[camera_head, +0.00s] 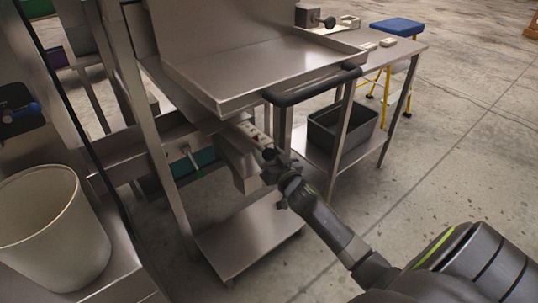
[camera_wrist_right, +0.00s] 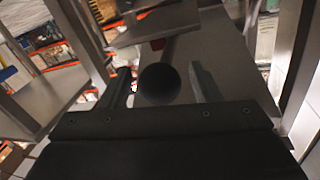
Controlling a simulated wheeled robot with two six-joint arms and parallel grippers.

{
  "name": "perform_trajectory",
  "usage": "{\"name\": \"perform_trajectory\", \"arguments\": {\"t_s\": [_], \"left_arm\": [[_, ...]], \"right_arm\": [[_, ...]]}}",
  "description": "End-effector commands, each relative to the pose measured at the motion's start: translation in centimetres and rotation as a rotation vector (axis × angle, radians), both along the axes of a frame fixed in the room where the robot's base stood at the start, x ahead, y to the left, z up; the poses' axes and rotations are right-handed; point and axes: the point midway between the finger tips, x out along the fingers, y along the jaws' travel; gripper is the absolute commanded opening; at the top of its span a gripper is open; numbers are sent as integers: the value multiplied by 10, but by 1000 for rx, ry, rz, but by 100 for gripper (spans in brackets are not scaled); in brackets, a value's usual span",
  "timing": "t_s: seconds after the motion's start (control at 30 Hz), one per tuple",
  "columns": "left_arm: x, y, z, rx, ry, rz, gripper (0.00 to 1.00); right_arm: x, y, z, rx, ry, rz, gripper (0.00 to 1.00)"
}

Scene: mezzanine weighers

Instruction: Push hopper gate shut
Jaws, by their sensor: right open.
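The steel hopper (camera_head: 240,70), with a wide tray-like top, stands on a frame in the head view. Below its front edge a pale bar with a red mark (camera_head: 250,131) sticks out toward my right gripper (camera_head: 270,160). In the right wrist view a round black knob (camera_wrist_right: 158,84) sits between the two open fingers of my right gripper (camera_wrist_right: 160,88), with a rod and a red patch behind it. I cannot tell whether the fingers touch the knob. The gate plate itself is mostly hidden under the hopper. My left gripper is out of view.
A low steel shelf (camera_head: 250,232) lies below. A side table (camera_head: 405,50) with a grey bin (camera_head: 343,128) stands right; a white bucket (camera_head: 50,230) stands left.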

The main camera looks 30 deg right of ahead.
Motion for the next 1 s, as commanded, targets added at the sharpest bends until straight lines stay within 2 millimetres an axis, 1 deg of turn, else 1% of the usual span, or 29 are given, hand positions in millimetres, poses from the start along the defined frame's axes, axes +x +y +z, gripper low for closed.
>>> {"name": "perform_trajectory", "arguments": {"t_s": [0.13, 0.57, 0.67, 0.77, 0.87, 0.9, 0.93, 0.97, 1.0], "left_arm": [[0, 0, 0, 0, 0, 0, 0], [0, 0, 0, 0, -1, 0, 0], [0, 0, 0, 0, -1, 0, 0], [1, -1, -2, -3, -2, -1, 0], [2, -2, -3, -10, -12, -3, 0], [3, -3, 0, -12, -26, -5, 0], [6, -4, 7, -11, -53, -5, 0], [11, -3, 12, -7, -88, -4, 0], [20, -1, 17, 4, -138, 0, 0]], "right_arm": [[0, 0, 0, 0, 0, 0, 57], [0, 0, 0, 1, 0, 0, 1], [0, 0, 0, 1, 0, 0, 0], [7, 1, -1, 2, 0, 0, 0], [23, 1, -2, 1, -2, -1, 0], [31, 2, -2, 2, -3, -1, 0], [38, 3, -2, 3, -3, -2, 0], [44, 3, -2, 1, -3, -2, 0], [52, 4, -2, 2, -3, -1, 0]]}}
